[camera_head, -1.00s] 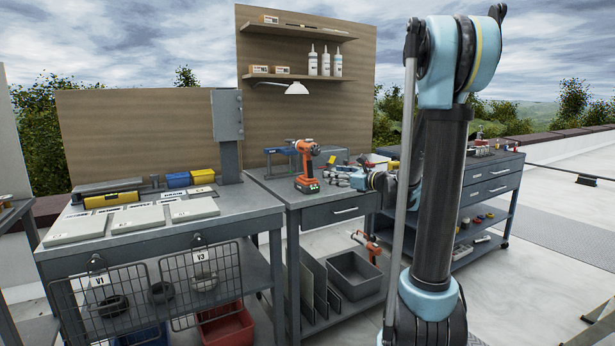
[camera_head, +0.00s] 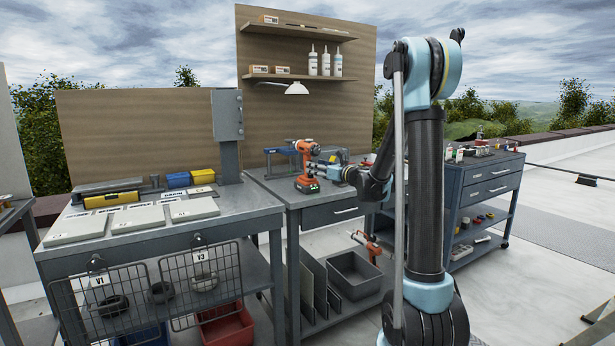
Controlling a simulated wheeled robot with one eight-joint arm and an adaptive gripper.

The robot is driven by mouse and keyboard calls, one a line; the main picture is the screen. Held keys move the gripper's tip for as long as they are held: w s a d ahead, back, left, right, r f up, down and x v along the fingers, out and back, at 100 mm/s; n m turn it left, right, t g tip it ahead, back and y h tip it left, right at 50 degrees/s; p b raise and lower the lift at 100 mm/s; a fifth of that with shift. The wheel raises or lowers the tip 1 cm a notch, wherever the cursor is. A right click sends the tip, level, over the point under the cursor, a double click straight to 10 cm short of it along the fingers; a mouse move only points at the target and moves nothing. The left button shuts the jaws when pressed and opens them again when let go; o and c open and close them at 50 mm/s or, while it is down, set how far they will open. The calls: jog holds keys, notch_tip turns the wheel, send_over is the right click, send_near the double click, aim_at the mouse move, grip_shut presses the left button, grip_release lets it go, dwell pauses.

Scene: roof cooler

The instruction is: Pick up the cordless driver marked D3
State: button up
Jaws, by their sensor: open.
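An orange and black cordless driver (camera_head: 307,160) stands upright on its battery base on the middle workbench, in the head view. Its marking is too small to read. My gripper (camera_head: 323,172) is open at the driver's right side, with its fingers reaching left to the handle, just above the base. I cannot tell whether the fingers touch the driver or stand around its handle. The lower part of the handle is partly hidden by the fingers.
The middle workbench (camera_head: 272,186) has a blue-grey vise-like tool (camera_head: 283,151) behind the driver. The left bench (camera_head: 150,236) holds pale flat panels (camera_head: 137,218), blue and yellow bins and hanging wire baskets. A dark drawer cabinet (camera_head: 491,185) stands right of my arm.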

jog(key=shift+x, duration=2.95)
jog(key=shift+f, duration=0.1)
grip_shut()
